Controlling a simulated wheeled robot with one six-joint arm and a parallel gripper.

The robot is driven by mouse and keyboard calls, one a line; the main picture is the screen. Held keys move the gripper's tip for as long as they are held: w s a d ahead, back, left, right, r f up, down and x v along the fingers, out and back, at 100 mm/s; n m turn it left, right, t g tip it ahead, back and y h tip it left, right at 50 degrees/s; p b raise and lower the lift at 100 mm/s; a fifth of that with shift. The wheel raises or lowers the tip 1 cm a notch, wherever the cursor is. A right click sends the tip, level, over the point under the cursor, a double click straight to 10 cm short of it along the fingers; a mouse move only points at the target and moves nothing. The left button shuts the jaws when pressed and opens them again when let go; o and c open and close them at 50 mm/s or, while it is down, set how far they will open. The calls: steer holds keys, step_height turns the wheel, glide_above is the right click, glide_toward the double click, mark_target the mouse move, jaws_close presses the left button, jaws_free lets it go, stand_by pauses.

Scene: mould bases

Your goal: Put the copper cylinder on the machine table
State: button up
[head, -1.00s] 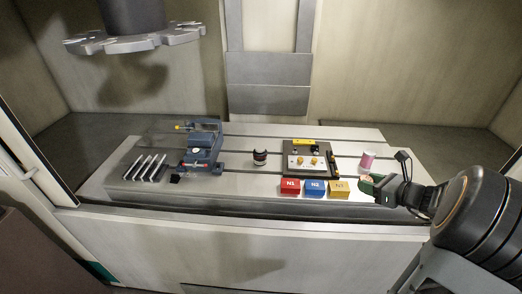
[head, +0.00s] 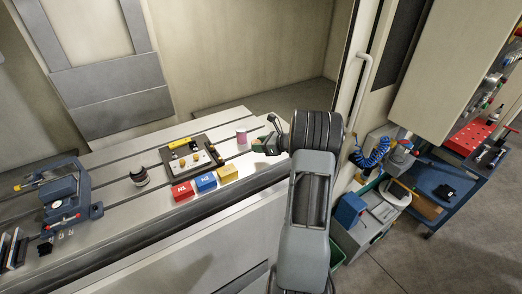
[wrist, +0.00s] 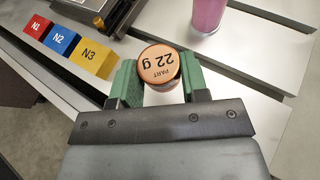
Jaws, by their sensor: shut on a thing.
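The cylinder is mostly hidden by the gripper there. Whether its underside touches the table cannot be told.
A pink cylinder (head: 241,136) stands just left of my gripper. Red (head: 182,192), blue (head: 206,182) and yellow (head: 227,173) blocks line the front edge beside a dark fixture plate (head: 210,149). A vise (head: 62,195) stands far left.

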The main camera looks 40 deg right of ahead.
mark_target(261, 157)
steer(key=shift+w+d+f, duration=0.35)
steer(key=shift+d+f, duration=0.15)
steer(key=shift+f, duration=0.2)
steer(key=shift+w+d+f, duration=0.35)
steer(key=shift+d+f, duration=0.1)
steer(key=shift+f, duration=0.2)
steer(key=shift+f+p, duration=0.8)
steer(key=shift+f, duration=0.7)
steer(key=shift+f, duration=0.15)
steer(key=o, duration=1.1)
